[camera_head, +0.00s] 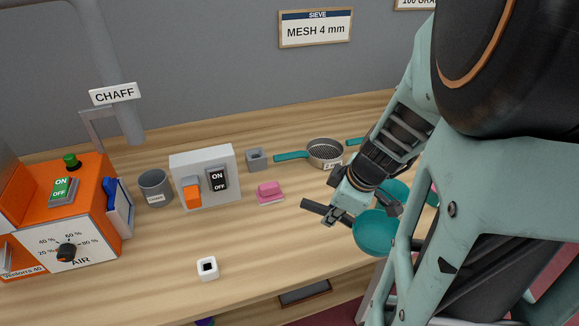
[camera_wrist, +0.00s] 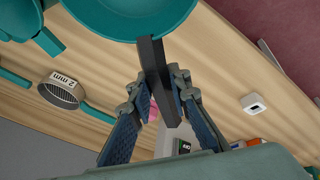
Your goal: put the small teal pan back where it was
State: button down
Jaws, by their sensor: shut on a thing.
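The small teal pan (camera_head: 371,236) is at the right of the head view, its round bowl partly covered by my arm. Its dark handle (camera_head: 317,209) points left. My gripper (camera_head: 345,205) is shut on that handle. In the wrist view the dark handle (camera_wrist: 158,75) runs between the two fingers of my gripper (camera_wrist: 160,88), with the teal bowl (camera_wrist: 135,18) at the top edge. The pan appears to be over the table near its front edge; its exact height is hard to tell. Another teal pan (camera_head: 394,190) sits behind it, partly hidden by my arm.
A sieve (camera_head: 325,150) with a teal handle lies at the back. A pink block (camera_head: 270,194), grey small box (camera_head: 258,159), switch box (camera_head: 228,163), grey cup (camera_head: 155,190) and orange machine (camera_head: 88,185) stand leftward. A white cube (camera_head: 208,273) sits in front. The front middle tabletop is clear.

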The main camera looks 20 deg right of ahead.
aim_at(347, 218)
jog(key=n, duration=0.1)
jog(key=s+d+n+y+b, duration=0.1)
jog(key=shift+s+f+n, duration=0.2)
jog(key=shift+s+n, duration=0.1)
jog(key=shift+n, duration=0.1)
jog(key=shift+s+d+n+g, duration=0.25)
jog(key=shift+s+n+g, duration=0.1)
jog(key=shift+n, duration=0.45)
jog(key=n, duration=0.2)
jog(key=y+b, duration=0.1)
jog(key=shift+s+d+r+n+g, duration=0.25)
jog(key=shift+d+n, duration=0.1)
jog(key=shift+n, duration=0.05)
jog(key=shift+d+r+n, duration=0.15)
jog(key=shift+n, duration=0.35)
jog(key=shift+n+g+y, duration=0.3)
jog(key=w+a+f, duration=0.8)
jog(key=a, duration=0.1)
jog(key=shift+w+a, duration=0.15)
jog(key=shift+w, duration=0.1)
jog(key=shift+w+a+f, duration=0.35)
jog(key=shift+w+f, duration=0.05)
jog(key=shift+f, duration=0.3)
jog(key=shift+w+f+p, duration=0.1)
jog(key=shift+f+p, duration=0.45)
jog(key=shift+f, duration=1.1)
